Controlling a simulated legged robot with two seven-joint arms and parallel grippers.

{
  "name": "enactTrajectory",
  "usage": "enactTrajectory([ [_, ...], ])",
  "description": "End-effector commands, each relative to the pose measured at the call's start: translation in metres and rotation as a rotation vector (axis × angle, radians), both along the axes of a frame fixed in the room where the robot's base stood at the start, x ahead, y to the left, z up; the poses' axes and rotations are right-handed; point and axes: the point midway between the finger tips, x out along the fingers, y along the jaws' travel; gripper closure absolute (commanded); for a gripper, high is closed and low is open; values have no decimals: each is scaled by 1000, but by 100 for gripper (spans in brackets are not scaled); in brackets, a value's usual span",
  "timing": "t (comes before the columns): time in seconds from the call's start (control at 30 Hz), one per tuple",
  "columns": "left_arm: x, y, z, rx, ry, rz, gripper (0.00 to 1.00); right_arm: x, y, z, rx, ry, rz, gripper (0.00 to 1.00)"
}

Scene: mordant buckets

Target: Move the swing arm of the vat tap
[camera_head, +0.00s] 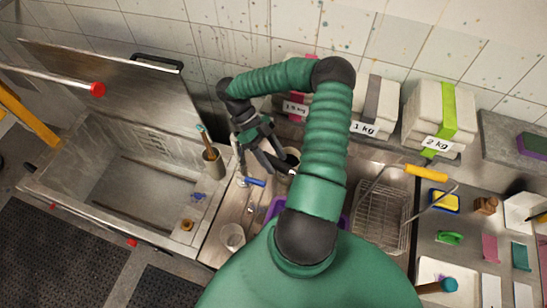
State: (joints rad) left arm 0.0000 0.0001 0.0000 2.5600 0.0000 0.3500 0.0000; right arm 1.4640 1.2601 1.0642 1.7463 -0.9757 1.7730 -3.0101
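My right gripper (262,169) hangs from the green-sleeved arm near the vat's right edge, fingers pointing down and spread apart, with nothing visible between them. Just below its left finger is a small metal fitting with a blue handle (254,182), which looks like the vat tap. I cannot clearly make out its swing arm, and the gripper partly covers this area. I cannot tell whether a finger touches the handle. The grey metal vat (137,194) is at the left with its lid (125,85) raised. My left gripper is not in view.
A cup with brushes (213,163) stands beside the tap. A clear beaker (232,236) is nearer. A metal bar with a red end (97,89) crosses the upper left. White weight-labelled tubs (441,113) line the wall; a wire basket (382,216) lies right of my arm.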

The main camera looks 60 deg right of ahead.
Motion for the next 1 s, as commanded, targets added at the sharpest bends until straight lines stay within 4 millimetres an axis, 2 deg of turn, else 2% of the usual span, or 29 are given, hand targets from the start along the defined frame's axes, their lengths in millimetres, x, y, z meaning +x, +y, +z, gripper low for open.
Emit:
enactTrajectory([
  [0.27,0,0,-1,0,0,0,100,1,0,1,-2,-1,0,48],
  [0.37,0,0,-9,0,0,0,100,9,-3,5,-2,-3,-1,48],
  [0.53,0,0,-33,0,0,0,100,38,-13,27,0,-3,-1,48],
  [0.57,-1,0,-13,0,2,0,100,40,-14,44,4,0,-1,48],
  [0.6,-1,0,1,0,2,0,100,42,-15,52,4,0,0,48],
  [0.7,1,0,16,0,-2,0,100,48,-18,55,4,0,2,48],
  [0.8,0,0,22,0,-1,0,100,51,-19,54,3,1,0,48],
  [1.0,0,0,20,0,0,0,100,52,-20,51,2,2,0,48],
])
